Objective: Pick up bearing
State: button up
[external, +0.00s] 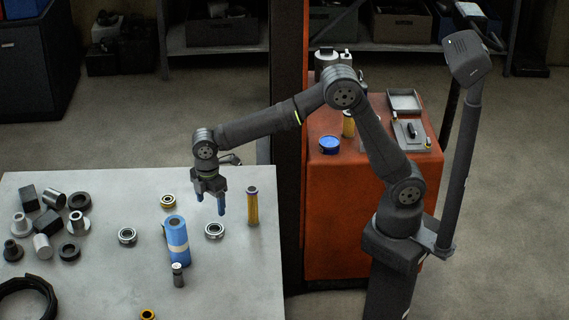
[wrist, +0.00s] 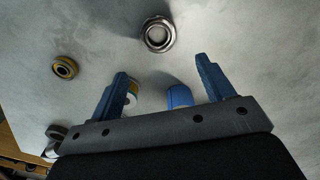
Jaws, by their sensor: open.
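A silver ring-shaped bearing (external: 214,230) lies flat on the grey table, below my gripper (external: 209,205). A second similar silver ring (external: 127,236) lies further left. My gripper is open and empty, its blue fingers pointing down above the table. In the wrist view, a silver ring (wrist: 157,33) lies beyond the fingertips of my gripper (wrist: 161,66), apart from both fingers; I cannot tell which of the two rings it is.
A blue cylinder (external: 177,240) stands near the bearing, with a small dark-and-silver part (external: 178,275) in front. A yellow cylinder (external: 253,206) stands to the right. Several dark and silver parts crowd the table's left.

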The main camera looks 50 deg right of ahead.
aim_at(212, 226)
notch_tip(212, 226, down, 10)
jog(key=shift+w+a+f, duration=0.1)
jog(key=shift+f, duration=0.15)
jog(key=c, duration=1.2)
